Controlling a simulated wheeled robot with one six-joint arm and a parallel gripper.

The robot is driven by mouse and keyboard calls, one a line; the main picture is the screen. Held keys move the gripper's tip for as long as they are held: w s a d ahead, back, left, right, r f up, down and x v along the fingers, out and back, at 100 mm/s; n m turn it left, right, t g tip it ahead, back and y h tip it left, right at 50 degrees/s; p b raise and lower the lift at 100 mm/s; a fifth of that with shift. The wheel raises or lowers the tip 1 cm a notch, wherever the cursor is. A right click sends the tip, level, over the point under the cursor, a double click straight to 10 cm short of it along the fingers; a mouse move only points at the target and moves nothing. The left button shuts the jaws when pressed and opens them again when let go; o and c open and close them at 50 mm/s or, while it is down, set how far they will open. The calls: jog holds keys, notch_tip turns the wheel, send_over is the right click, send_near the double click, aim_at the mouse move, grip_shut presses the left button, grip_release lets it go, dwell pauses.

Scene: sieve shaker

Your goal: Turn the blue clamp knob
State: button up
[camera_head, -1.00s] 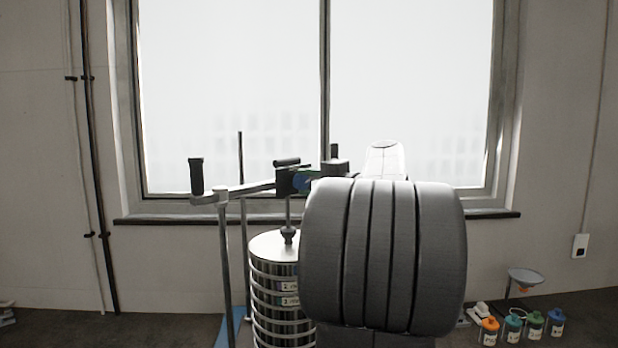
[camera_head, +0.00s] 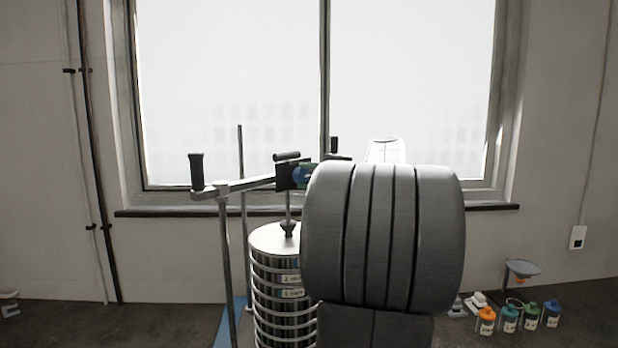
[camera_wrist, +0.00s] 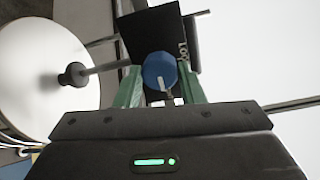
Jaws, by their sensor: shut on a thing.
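The blue clamp knob (camera_wrist: 160,72) is round and sits in front of a dark plate with white lettering, partly cut off, in the wrist view. My gripper (camera_wrist: 161,87) has its two green fingers on either side of the knob and is shut on it. A pale pointer or lever shows just below the knob's middle. In the head view a small part of the blue knob (camera_head: 300,176) shows at the dark clamp block, left of my large grey arm link. That link hides most of my gripper there.
The sieve stack (camera_head: 280,285) stands below the clamp, with a rod rising from its lid. A crossbar with a black upright handle (camera_head: 196,173) extends left. Several bottles (camera_head: 508,318) and a funnel stand (camera_head: 522,268) are at the right. The window is behind.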

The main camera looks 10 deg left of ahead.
jog(key=o, duration=1)
jog(key=b+v, duration=0.4)
jog(key=v, duration=1)
jog(key=shift+a, duration=0.1)
jog(key=p+x, duration=0.3)
jog(key=x, duration=0.9)
jog(key=shift+w+a+p, duration=0.25)
jog(key=shift+a+p, duration=0.05)
jog(key=shift+p, duration=0.1)
jog(key=shift+w+a+f, duration=0.1)
jog(key=shift+w+a, duration=0.2)
jog(key=shift+a, duration=0.2)
jog(key=shift+d, duration=0.1)
